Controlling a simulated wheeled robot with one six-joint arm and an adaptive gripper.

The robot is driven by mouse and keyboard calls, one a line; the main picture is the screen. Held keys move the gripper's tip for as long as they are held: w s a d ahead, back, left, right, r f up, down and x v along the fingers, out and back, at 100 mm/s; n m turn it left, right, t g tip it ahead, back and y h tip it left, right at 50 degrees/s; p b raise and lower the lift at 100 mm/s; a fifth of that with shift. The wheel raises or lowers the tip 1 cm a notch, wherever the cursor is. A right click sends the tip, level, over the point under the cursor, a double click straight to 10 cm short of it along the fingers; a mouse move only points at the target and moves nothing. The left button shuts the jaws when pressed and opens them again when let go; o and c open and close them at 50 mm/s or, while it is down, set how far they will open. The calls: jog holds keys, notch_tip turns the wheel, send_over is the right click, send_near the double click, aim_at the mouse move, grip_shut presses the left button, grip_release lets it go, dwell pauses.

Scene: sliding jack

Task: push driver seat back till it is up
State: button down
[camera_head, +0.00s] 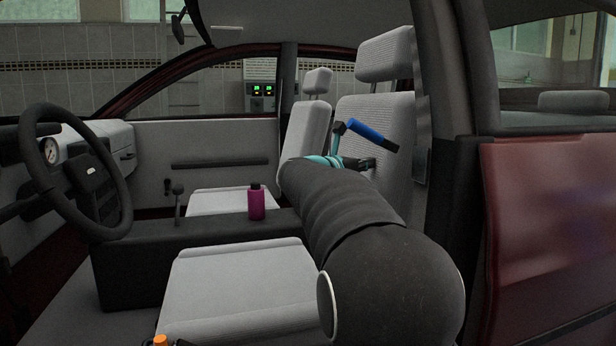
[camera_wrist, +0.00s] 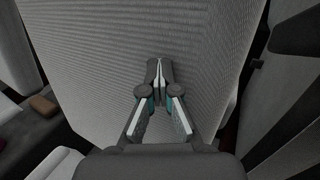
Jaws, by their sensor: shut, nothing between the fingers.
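The driver seat back (camera_head: 385,115) is the near grey ribbed one in the head view, with its headrest (camera_head: 387,55) above. It stands close to upright, its top leaning a little to the right, toward the rear. My gripper (camera_head: 372,164) is in front of its front face, and my arm hides the lower part. In the wrist view the seat back (camera_wrist: 90,50) fills most of the picture. There my gripper (camera_wrist: 159,72) is shut and empty, fingertips at or very near the ribbed cloth; I cannot tell if they touch.
The driver seat cushion (camera_head: 235,285) is clear at the front. The steering wheel (camera_head: 65,165) is at left. A magenta bottle (camera_head: 256,203) stands on the centre console (camera_head: 150,245). The dark door pillar (camera_head: 455,130) is right of the seat back, close to it.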

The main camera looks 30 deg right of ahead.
jog(key=shift+d, duration=0.1)
jog(key=shift+s+d, duration=0.25)
jog(key=shift+d, duration=0.65)
jog(key=shift+a, duration=0.1)
jog(key=shift+a+f, duration=0.1)
jog(key=v, duration=1.1)
jog(key=shift+a, duration=0.4)
jog(key=shift+s, duration=0.15)
